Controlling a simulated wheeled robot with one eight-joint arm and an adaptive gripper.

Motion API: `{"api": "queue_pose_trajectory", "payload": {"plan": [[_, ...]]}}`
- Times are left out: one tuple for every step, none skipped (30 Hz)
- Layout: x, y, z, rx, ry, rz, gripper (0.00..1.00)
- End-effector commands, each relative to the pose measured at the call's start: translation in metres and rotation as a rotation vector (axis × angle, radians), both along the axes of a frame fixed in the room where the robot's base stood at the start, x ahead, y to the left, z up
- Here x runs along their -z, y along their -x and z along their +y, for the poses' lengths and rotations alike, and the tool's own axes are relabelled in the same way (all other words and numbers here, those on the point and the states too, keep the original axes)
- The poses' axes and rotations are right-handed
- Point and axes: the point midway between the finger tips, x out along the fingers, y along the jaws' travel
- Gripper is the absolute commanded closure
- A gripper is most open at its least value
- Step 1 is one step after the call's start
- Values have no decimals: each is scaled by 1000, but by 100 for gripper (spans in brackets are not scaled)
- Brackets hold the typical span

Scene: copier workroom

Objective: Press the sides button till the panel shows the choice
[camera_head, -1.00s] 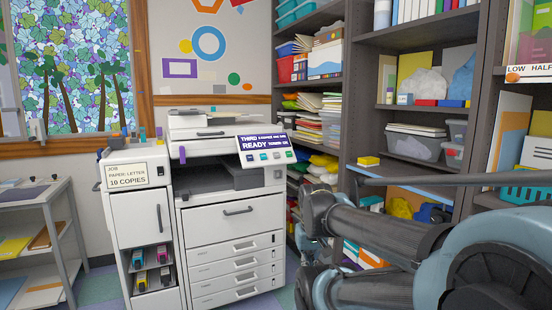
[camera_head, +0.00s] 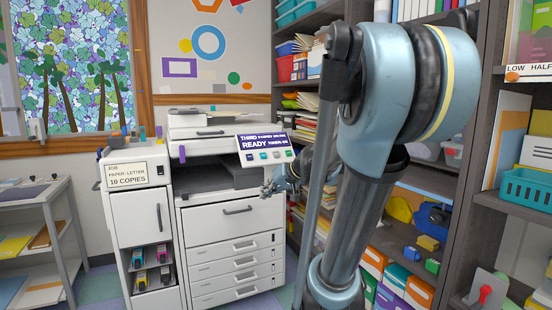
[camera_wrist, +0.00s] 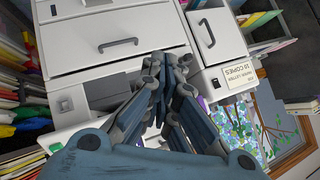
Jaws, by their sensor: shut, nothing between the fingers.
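The copier (camera_head: 235,225) stands against the wall, left of centre in the head view; its white body also shows in the wrist view (camera_wrist: 120,20). Its tilted panel (camera_head: 265,148) carries a dark screen, on which I can read "READY", and a row of small coloured buttons (camera_head: 264,156). I cannot tell which one is the sides button. My gripper (camera_head: 268,188) is just below the panel, apart from the buttons as far as I can see. In the wrist view my gripper (camera_wrist: 168,70) is shut and empty, and the panel's face is hidden.
A job card (camera_head: 127,175) reading "PAPER: LETTER, 10 COPIES" is on the cabinet left of the copier; it also shows in the wrist view (camera_wrist: 237,74). A full shelf unit (camera_head: 450,180) stands close on the right. A grey side table (camera_head: 50,195) stands at the left.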

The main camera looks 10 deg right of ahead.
Motion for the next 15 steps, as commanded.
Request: {"api": "queue_pose_trajectory", "payload": {"plan": [[-13, -22, 0, 9, -37, -39, 100], [-20, -33, -1, 15, -58, -66, 100], [-30, -49, -2, 23, -86, -100, 100], [-38, -61, -3, 31, -108, -125, 100], [-45, -72, -5, 39, -129, -150, 100], [-54, -88, -7, 51, -155, -184, 100], [-61, -100, -10, 61, -175, -209, 100], [-68, -111, -12, 72, -195, -232, 100], [-76, -126, -17, 88, -220, -265, 100], [-82, -137, -22, 101, -238, -289, 100], [-88, -148, -26, 115, -256, -313, 100], [-95, -163, -32, 134, -281, -343, 100], [-100, -174, -38, 150, -297, -366, 100], [-105, -185, -44, 166, -313, -388, 100], [-111, -199, -52, 190, -335, -417, 100]]}}
